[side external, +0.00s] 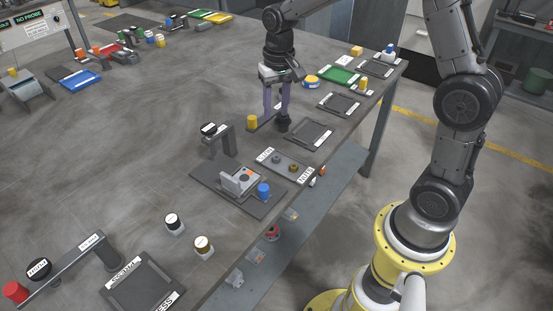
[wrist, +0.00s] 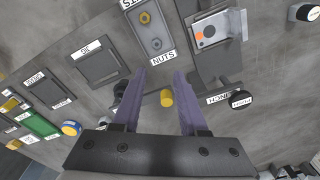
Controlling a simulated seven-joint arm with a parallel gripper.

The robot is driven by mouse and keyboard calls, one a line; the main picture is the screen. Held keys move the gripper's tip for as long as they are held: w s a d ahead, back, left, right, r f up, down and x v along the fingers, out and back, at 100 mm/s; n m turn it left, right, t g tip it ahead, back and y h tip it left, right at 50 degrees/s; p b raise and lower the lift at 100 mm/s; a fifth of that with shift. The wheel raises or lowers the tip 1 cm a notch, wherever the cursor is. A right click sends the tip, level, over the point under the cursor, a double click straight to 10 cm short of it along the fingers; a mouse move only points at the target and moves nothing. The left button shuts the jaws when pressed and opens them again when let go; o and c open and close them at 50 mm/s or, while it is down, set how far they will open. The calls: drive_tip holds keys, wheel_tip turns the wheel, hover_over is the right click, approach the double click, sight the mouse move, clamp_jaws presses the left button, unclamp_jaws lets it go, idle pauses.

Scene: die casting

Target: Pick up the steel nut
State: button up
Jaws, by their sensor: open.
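A shallow grey tray labelled NUTS (side external: 268,164) lies on the bench and holds two nuts. The steel nut (side external: 277,159) is the darker grey one, and it shows near the NUTS label in the wrist view (wrist: 156,43). A brass-coloured nut (side external: 293,167) lies beside it, also seen in the wrist view (wrist: 145,17). My gripper (side external: 276,113) points down with its purple fingers apart and nothing held. It is above the bench, farther back than the tray. In the wrist view the tray lies beyond the fingertips (wrist: 160,78).
A yellow knob (side external: 252,121) and a dark knob (side external: 283,124) stand close to my fingers. A fixture with a grey bracket (side external: 236,183) and blue knob (side external: 263,190) stands next to the tray. An empty dark tray (side external: 310,134) lies on its other side.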

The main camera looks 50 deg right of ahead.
hover_over(276, 157)
drive_tip(key=shift+g, duration=0.3)
drive_tip(key=f, duration=0.6)
drive_tip(key=s+f, duration=0.1)
drive_tip(key=f, duration=0.2)
drive_tip(key=shift+a+f, duration=0.1)
drive_tip(key=shift+f, duration=0.2)
drive_tip(key=shift+w+f, duration=0.2)
drive_tip(key=shift+f, duration=1.45)
drive_tip(key=shift+w+f, duration=0.2)
drive_tip(key=shift+f, duration=1.45)
drive_tip(key=shift+c, duration=0.3)
clamp_jaws()
